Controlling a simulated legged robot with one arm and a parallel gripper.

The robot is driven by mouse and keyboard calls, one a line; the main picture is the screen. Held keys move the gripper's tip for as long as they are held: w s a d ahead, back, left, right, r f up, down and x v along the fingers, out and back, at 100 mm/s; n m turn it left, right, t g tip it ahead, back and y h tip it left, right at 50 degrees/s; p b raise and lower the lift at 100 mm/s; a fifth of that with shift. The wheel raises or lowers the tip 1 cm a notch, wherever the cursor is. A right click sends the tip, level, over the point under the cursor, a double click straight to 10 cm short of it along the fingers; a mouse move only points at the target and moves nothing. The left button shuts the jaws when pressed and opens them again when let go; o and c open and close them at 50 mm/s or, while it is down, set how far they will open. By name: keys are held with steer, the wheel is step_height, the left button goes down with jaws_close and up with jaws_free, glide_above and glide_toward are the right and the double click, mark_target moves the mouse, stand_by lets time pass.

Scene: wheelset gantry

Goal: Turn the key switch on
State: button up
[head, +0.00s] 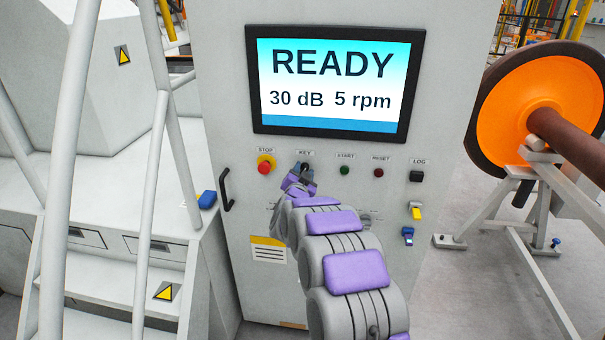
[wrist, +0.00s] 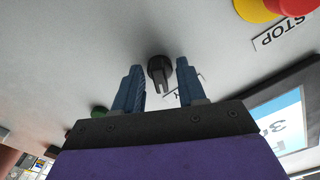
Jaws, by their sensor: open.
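The key switch (wrist: 160,72) is a dark round knob with a raised key grip on the light panel. In the wrist view it sits just beyond and between the two blue fingers of my gripper (wrist: 160,86). The fingers are apart, one on each side of the key, and I see no clear contact. In the head view my gripper (head: 303,168) is at the panel right under the KEY label (head: 305,153) and mostly covers the switch.
The red and yellow STOP button (head: 265,165) is close left of my gripper. The green START button (head: 345,170), red RESET button (head: 378,172) and black LOG port (head: 416,176) lie to the right. The screen (head: 335,80) above reads READY, 30 dB, 5 rpm. A door handle (head: 226,190) sticks out at left.

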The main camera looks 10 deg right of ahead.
steer(key=p+v, duration=0.2)
steer(key=v, duration=1.5)
steer(key=shift+p, duration=0.4)
steer(key=shift+s+a, duration=0.1)
steer(key=s+a+r+n+g+y, duration=0.1)
steer(key=s+a+n+g+y, duration=0.25)
steer(key=s, duration=0.35)
steer(key=s+a+n+g+y, duration=0.3)
steer(key=s+g+y, duration=0.2)
steer(key=s, duration=0.2)
steer(key=s+d+n+g+h, duration=0.1)
steer(key=s+d+g, duration=0.2)
steer(key=s, duration=0.8)
steer(key=s+d+n+g+h, duration=0.1)
steer(key=s+d+g, duration=0.3)
steer(key=s, duration=0.8)
steer(key=s+d+n+g+h, duration=0.1)
steer(key=s+d+g, duration=0.2)
steer(key=s, duration=0.9)
steer(key=shift+s+d+r, duration=0.25)
steer(key=shift+d+r, duration=0.1)
steer(key=shift+d, duration=0.55)
steer(key=shift+g, duration=0.25)
